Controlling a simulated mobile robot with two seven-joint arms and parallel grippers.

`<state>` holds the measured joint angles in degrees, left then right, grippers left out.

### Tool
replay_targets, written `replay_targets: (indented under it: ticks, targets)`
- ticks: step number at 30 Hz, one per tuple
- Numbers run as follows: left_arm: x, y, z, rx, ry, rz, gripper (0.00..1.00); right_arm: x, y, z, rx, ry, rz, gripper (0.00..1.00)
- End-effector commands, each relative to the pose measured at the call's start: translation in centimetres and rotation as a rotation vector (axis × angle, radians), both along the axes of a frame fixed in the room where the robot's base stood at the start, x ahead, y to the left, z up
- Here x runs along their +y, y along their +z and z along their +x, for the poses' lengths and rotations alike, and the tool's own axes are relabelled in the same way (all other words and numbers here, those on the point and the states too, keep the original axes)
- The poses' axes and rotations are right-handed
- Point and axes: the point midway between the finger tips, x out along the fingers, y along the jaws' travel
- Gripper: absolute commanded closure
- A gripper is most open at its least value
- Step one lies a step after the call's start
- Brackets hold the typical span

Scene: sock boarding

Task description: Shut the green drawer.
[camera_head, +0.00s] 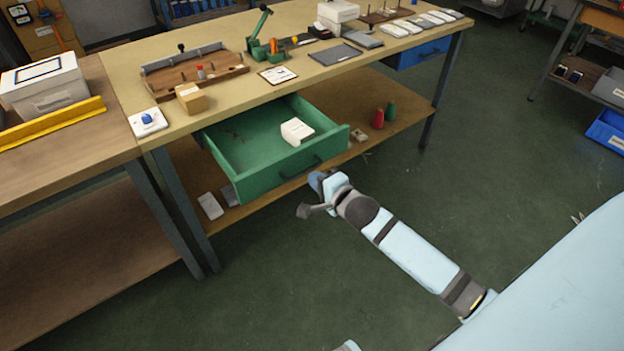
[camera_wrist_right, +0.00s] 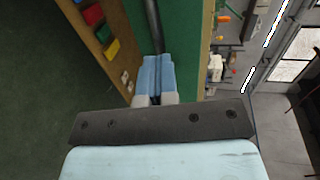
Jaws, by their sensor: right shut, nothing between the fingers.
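The green drawer (camera_head: 262,182) stands pulled out under the long workbench in the head view, with a white box (camera_head: 297,131) inside it. Its dark bar handle (camera_head: 301,168) is on the front panel. My right gripper (camera_head: 317,181) is shut and empty, close to the drawer front near its right half. In the right wrist view, the blue fingers (camera_wrist_right: 154,76) are together beside the green front (camera_wrist_right: 193,50), in line with the dark handle (camera_wrist_right: 153,22). I cannot tell whether they touch it. My left gripper is out of view.
A blue drawer (camera_head: 423,53) sits farther right. The green floor (camera_head: 500,170) right of the bench is open.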

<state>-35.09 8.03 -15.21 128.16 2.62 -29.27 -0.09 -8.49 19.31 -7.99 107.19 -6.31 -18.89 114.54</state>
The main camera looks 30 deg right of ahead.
Motion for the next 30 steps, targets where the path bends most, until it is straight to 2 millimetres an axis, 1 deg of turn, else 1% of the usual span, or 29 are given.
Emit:
replay_targets:
  ticks: [1,3,6,19,23,26,30]
  targets:
    - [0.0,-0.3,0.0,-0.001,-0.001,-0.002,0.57,0.1,-0.3,0.7,-0.001,0.002,-0.003,1.0]
    - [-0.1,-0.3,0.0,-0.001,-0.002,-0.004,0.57,0.1,-0.4,1.4,-0.001,0.001,-0.003,1.0]
    - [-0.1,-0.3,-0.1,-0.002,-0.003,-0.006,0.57,0.2,-0.5,1.9,0.0,0.0,-0.001,1.0]
    - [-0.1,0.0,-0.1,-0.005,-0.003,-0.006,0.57,0.2,-0.4,2.1,0.001,0.0,0.0,1.0]
    - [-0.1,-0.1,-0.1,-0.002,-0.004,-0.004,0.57,0.3,-0.4,2.7,0.0,0.0,-0.001,1.0]
    - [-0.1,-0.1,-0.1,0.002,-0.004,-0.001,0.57,0.4,-0.3,3.9,-0.001,-0.001,0.002,1.0]
    - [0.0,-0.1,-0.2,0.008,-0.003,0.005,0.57,0.5,-0.2,6.4,-0.001,-0.003,0.003,1.0]
